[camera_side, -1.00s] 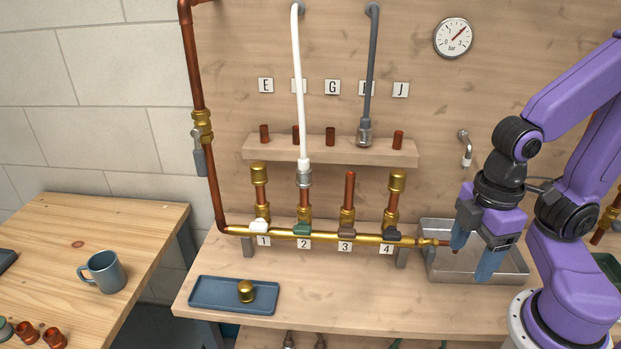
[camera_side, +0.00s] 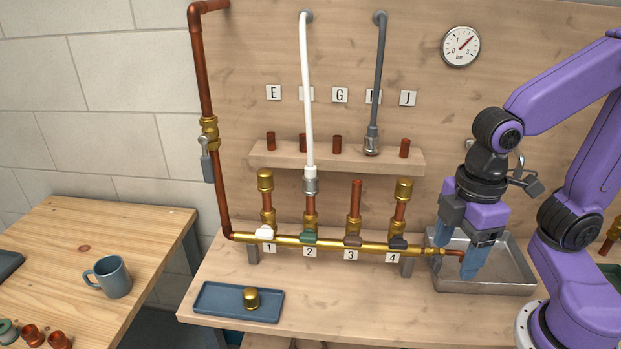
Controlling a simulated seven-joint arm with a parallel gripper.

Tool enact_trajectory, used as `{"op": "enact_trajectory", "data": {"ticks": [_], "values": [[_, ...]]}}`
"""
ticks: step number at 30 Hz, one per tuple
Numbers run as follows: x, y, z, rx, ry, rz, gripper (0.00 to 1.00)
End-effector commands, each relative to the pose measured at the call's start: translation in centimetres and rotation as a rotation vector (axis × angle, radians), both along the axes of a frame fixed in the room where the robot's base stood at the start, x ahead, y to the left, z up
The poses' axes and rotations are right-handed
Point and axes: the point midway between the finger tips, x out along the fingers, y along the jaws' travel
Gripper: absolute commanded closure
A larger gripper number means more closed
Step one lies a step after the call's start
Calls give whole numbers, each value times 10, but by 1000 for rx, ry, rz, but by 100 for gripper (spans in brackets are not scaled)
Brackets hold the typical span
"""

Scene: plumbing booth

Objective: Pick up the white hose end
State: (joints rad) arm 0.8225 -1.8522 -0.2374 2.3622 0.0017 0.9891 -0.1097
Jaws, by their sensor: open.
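The white hose (camera_side: 305,95) hangs from a fitting high on the wooden back panel. Its end, a white sleeve with a grey metal coupling (camera_side: 310,182), sits on the top of the copper stub of outlet 2 on the brass manifold (camera_side: 330,243). My gripper (camera_side: 455,258) is open and empty, pointing down over the metal tray at the right. It is well to the right of the white hose end and lower than it.
A grey hose (camera_side: 376,80) hangs to the right, its coupling at the shelf (camera_side: 340,160). Brass caps top outlets 1 (camera_side: 265,180) and 4 (camera_side: 403,190). A blue tray (camera_side: 220,300) holds a loose brass cap (camera_side: 251,298). A mug (camera_side: 110,277) stands left.

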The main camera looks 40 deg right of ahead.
Motion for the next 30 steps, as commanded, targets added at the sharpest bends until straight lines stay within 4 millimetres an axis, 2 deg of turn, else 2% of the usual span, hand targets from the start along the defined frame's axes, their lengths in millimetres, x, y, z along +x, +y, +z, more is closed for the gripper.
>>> {"op": "enact_trajectory", "data": {"ticks": [1, 6, 15, 23, 30], "values": [[17, 12, 9, 0, -2, 13, 31], [72, 41, 40, -5, -3, 78, 31], [170, 71, 87, -16, -2, 192, 31], [247, 73, 122, -23, 2, 290, 31], [303, 58, 146, -26, 6, 377, 31]]}}
